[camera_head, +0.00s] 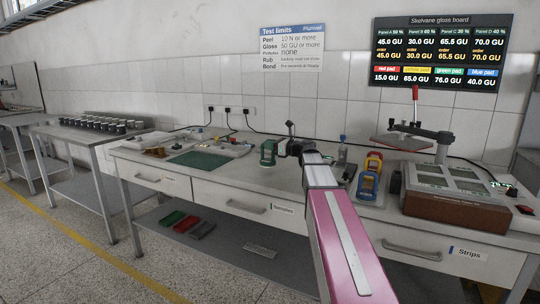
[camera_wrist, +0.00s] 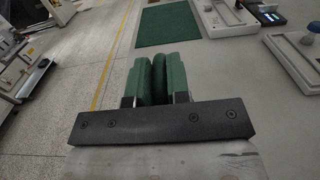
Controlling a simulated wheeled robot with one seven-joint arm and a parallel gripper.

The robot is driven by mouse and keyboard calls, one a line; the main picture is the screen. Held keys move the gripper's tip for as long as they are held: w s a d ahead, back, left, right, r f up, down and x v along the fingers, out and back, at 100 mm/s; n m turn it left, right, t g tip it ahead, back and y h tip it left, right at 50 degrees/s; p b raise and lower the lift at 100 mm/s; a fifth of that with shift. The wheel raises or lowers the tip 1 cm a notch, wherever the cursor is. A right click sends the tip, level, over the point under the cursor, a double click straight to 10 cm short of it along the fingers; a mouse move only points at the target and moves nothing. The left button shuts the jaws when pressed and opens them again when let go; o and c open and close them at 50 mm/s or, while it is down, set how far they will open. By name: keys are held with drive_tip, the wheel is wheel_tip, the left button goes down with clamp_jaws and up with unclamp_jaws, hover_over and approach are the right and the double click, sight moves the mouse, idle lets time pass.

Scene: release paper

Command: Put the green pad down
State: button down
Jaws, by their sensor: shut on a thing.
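My gripper (camera_head: 279,149) is shut on the green pad (camera_head: 268,152), a block with a loop-shaped handle, over the workbench (camera_head: 250,178). In the wrist view the green pad (camera_wrist: 158,82) sits between the two fingers of my gripper (camera_wrist: 156,100), and its underside is hidden. I cannot tell whether it touches the bench. A flat green mat (camera_head: 198,159) lies on the bench to the left of the pad. In the wrist view the mat (camera_wrist: 168,26) is beyond the pad, apart from it.
A yellow pad (camera_head: 374,160) and a blue pad (camera_head: 368,185) stand right of my arm. A boxy test device (camera_head: 455,195) is at the right end. Trays with small items (camera_head: 226,148) lie behind the mat. The bench between mat and pad is clear.

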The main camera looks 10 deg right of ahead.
sight(270, 160)
drive_tip(key=shift+f, duration=2)
drive_tip(key=c, duration=1.1)
unclamp_jaws()
drive_tip(key=shift+f, duration=0.15)
